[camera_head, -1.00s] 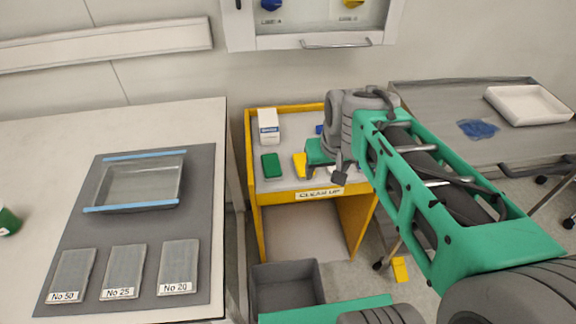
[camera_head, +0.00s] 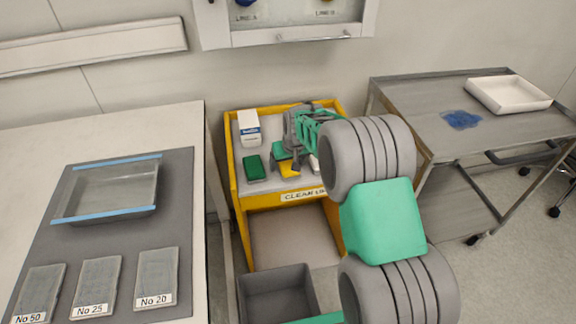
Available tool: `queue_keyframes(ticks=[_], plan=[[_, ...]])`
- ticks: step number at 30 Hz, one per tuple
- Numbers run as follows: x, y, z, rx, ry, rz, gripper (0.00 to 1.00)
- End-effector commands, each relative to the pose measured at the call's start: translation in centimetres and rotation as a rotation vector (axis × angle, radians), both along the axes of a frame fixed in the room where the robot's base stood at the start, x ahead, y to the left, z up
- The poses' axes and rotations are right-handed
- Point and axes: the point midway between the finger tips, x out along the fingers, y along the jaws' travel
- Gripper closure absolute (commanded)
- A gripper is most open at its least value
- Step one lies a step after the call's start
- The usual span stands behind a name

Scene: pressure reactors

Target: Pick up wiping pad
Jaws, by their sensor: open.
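Pads lie on the yellow clean-up cart's grey top (camera_head: 268,192). A green pad (camera_head: 254,168) lies at the left and a yellow pad (camera_head: 290,171) lies right of it, partly covered by my gripper. I cannot tell for certain which one is the wiping pad. My gripper (camera_head: 287,156) is open over the cart, by the yellow pad and right of the green one. Its fingertips are small and partly hidden, so I cannot tell whether they touch a pad. My arm covers the cart's right part.
A white box (camera_head: 249,127) stands at the cart's back left. A grey bin (camera_head: 278,294) is below in front. The left bench (camera_head: 120,136) holds a glass tray (camera_head: 108,192) and labelled plates. The right trolley (camera_head: 415,92) carries a blue spill (camera_head: 461,119) and a white tray (camera_head: 508,93).

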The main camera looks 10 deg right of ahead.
Motion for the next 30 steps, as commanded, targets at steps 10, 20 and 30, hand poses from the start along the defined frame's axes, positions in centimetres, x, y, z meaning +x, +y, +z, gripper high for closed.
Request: queue_keyframes(ticks=[10, 20, 30], plan=[[0.02, 0.04, 0.12, 0.000, -0.001, 0.001, 0.33], [0.01, 0.05, 0.14, 0.000, -0.002, 0.001, 0.60], [0.04, 0.04, 0.17, 0.000, -0.002, 0.001, 0.82]])
